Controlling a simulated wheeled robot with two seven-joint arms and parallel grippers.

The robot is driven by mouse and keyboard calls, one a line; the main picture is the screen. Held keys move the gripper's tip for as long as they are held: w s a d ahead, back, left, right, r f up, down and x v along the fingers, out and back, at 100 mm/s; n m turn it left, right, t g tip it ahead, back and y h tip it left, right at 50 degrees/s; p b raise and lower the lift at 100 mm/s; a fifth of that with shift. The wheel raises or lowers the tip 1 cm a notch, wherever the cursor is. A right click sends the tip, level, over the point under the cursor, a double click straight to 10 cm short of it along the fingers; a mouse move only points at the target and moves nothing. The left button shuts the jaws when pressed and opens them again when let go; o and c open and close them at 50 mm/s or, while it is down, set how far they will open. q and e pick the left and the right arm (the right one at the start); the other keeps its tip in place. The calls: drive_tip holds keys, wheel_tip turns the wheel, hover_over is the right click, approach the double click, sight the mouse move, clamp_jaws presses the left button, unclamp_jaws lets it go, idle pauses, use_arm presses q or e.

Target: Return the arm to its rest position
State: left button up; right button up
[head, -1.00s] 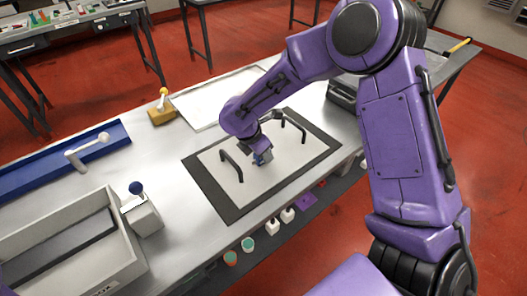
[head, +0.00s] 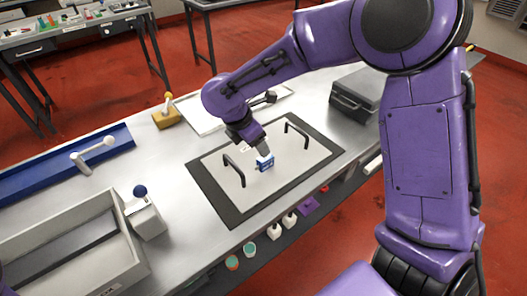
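My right arm comes in from the right, with its purple links reaching over the table. Its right gripper (head: 263,150) points down over the white board with a dark border (head: 215,197). A small blue block with a pale top (head: 265,164) is on the board just below the fingertips. The fingers are too small and too much in line with the block to tell whether they are open or touch it. My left gripper is not in view.
Two black handles (head: 234,171) (head: 298,134) stand up from the board on either side of the block. A grey tray (head: 118,256), a box with a blue knob (head: 146,218) and a blue rail (head: 30,178) are at left. A dark case (head: 357,97) lies behind the board.

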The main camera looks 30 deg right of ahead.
drive_tip(key=v, duration=0.2)
drive_tip(key=shift+a+r, duration=0.1)
drive_tip(key=shift+r, duration=0.3)
